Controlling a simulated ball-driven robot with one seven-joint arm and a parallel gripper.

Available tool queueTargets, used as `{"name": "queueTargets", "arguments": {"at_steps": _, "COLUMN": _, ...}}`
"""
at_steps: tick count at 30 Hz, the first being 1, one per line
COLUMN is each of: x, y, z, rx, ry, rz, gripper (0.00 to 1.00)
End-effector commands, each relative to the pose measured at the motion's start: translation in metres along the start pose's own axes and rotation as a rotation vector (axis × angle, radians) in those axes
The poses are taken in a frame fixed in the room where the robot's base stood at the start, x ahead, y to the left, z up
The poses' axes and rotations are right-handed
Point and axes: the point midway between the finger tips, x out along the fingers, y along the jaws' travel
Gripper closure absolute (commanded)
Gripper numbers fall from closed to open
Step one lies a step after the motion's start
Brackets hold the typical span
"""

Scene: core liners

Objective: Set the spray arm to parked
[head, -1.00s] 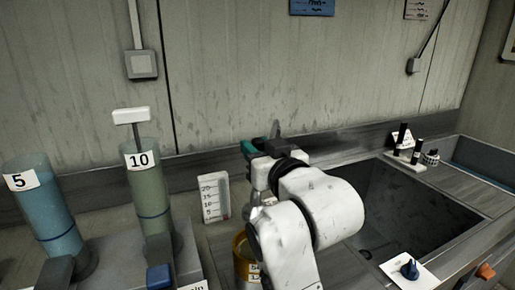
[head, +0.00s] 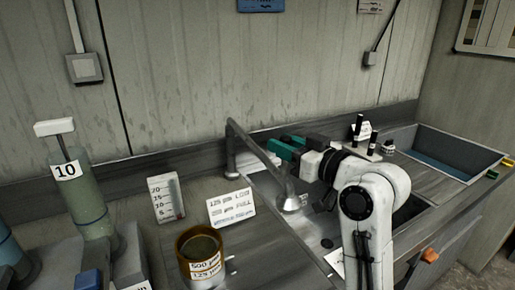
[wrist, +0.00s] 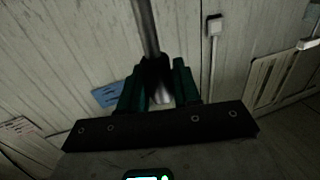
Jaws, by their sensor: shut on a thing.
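The grey spray arm (head: 256,148) rises from a post at the back of the bench and slopes down to the right to its spray head (head: 291,203). The head appears over the left part of the sink. My gripper (head: 279,149) has teal fingers and is shut on the sloping tube from the right side. In the wrist view, the grey tube (wrist: 145,28) passes between the teal fingers of my gripper (wrist: 158,75). The exact contact is dark. No label marking the parked position is legible.
The sink's drain (head: 327,243) lies below my arm. An amber jar (head: 200,258) and a printed card (head: 231,207) stand left of the sink. A scale card (head: 166,198) and a green cylinder marked 10 (head: 82,205) are further left. Black-capped bottles (head: 357,128) stand behind my arm.

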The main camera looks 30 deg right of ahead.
Motion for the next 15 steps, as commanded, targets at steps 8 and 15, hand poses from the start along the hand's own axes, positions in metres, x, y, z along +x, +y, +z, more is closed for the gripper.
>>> {"name": "queueTargets", "arguments": {"at_steps": 8, "x": -0.01, "y": 0.032, "z": 0.0, "rx": 0.001, "ry": -0.001, "rz": 0.003, "gripper": 1.0}}
{"name": "queueTargets", "arguments": {"at_steps": 15, "x": -0.01, "y": 0.036, "z": 0.001, "rx": 0.001, "ry": -0.002, "rz": 0.002, "gripper": 1.0}}
